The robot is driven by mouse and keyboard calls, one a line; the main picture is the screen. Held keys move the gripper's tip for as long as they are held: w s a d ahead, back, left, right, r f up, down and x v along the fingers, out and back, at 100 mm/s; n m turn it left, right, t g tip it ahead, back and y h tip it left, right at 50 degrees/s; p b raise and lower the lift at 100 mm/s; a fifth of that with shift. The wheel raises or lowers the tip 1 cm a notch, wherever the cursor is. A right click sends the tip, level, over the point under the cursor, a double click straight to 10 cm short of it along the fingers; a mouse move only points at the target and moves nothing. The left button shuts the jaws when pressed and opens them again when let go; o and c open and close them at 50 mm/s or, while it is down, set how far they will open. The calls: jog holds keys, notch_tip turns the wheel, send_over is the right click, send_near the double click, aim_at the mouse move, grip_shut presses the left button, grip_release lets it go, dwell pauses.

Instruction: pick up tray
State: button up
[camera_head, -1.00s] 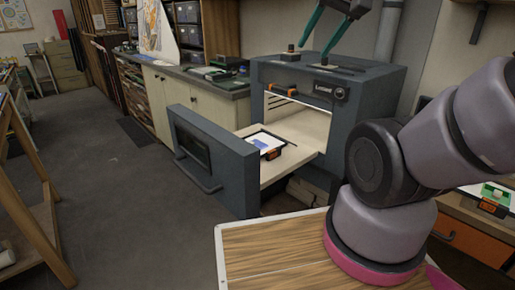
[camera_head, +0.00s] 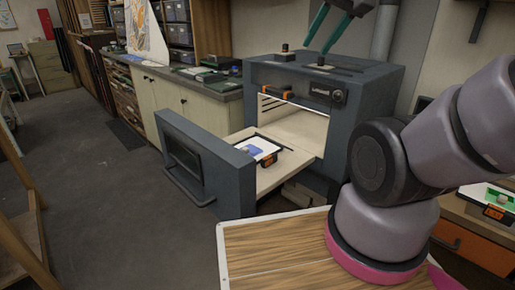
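A small dark-framed tray (camera_head: 268,141) holds a white sheet with a blue patch. It lies on the pale shelf (camera_head: 272,177) of the pulled-out drawer of a grey oven-like cabinet. An orange-and-black block is on the tray's near right edge. A second tray with green on white (camera_head: 488,195) stands at the right edge, partly cut off. My gripper (camera_head: 315,52), with two teal fingers, shows at the top, pointing down above the cabinet. Its fingers are spread with nothing between them, well above and to the right of the first tray.
The drawer's grey front (camera_head: 207,165) stands upright to the left of the shelf. The cabinet (camera_head: 345,115) rises behind it. A counter (camera_head: 190,88) runs along the back wall. The floor (camera_head: 85,190) at left is clear, apart from a wooden frame (camera_head: 22,235).

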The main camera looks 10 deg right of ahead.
jog(key=w, duration=0.3)
jog(key=m+g+h, duration=0.2)
jog(key=m+g, duration=0.5)
send_over(268, 156)
notch_tip(268, 156, down, 34)
jog(key=shift+d+f, duration=0.1)
jog(key=shift+f, duration=0.05)
notch_tip(268, 156, down, 6)
jog(key=shift+s+r, duration=0.1)
jog(key=shift+r, duration=0.05)
grip_shut()
jog(key=shift+r, duration=0.1)
